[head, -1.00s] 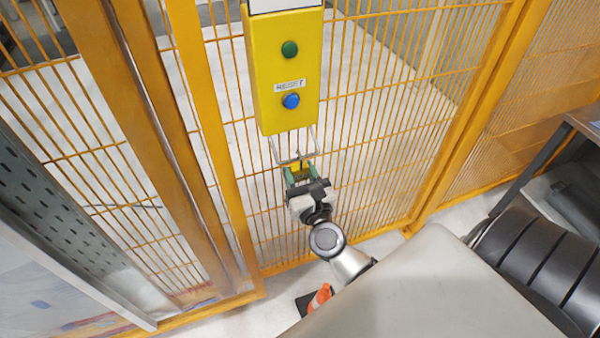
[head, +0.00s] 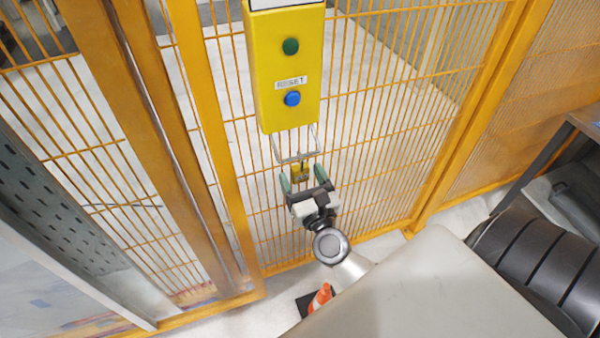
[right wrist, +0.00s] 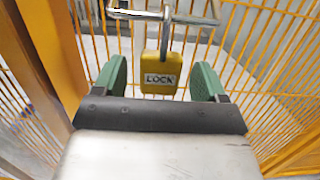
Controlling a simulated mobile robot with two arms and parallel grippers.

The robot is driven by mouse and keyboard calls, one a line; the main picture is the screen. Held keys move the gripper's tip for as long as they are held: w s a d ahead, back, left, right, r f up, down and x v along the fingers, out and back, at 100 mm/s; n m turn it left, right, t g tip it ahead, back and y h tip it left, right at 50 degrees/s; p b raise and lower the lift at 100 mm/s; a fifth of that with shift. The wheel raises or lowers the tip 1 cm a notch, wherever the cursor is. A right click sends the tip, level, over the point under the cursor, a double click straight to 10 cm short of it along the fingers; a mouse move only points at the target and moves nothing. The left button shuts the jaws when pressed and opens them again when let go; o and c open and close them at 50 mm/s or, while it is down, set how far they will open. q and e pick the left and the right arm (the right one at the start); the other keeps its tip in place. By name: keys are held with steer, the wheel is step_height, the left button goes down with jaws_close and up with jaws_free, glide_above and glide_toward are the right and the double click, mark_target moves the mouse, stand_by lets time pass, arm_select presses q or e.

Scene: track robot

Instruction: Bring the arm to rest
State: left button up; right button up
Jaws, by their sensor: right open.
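My right gripper (head: 302,184) is open in front of the fence, below the yellow control box. Its two green fingertips show in the right wrist view (right wrist: 161,84), spread on either side of a yellow padlock (right wrist: 160,73) marked LOCK. A gap shows between the padlock and each finger. The padlock (head: 299,172) hangs by its shackle from a metal bar loop (head: 294,157) under the box. My left gripper is in neither view.
The yellow control box (head: 285,68) carries a green button (head: 290,46) and a blue button (head: 292,98) with a label between them. Orange mesh fence (head: 375,130) stands behind. An orange cone (head: 320,297) stands on the floor below my arm.

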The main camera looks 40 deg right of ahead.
arm_select(q)
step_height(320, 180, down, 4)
steer(key=b, duration=0.3)
arm_select(e)
steer(key=v, duration=0.9)
steer(key=shift+s, duration=0.2)
steer(key=s+a+f+n+g+y, duration=0.2)
steer(key=f+n+g, duration=0.1)
steer(key=f+n, duration=0.65)
steer(key=s+a+f+n+g+y, duration=0.1)
steer(key=f+n+g+y, duration=0.15)
steer(key=f+n, duration=0.75)
steer(key=s+a+f+n+g+y, duration=0.25)
steer(key=f+n, duration=0.25)
steer(key=f, duration=1)
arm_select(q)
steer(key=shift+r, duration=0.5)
arm_select(e)
steer(key=s+d+f+n+g+h, duration=0.1)
steer(key=s+f+n+g, duration=0.4)
steer(key=s+f+n, duration=0.3)
steer(key=s+d+f+n+g+h, duration=0.1)
steer(key=s+d+f+n+g, duration=0.1)
steer(key=s+f+n+g, duration=0.3)
steer(key=s+f+n, duration=0.4)
steer(key=s, duration=0.5)
steer(key=shift+g, duration=0.3)
steer(key=shift+d+f, duration=0.1)
steer(key=shift+f, duration=0.05)
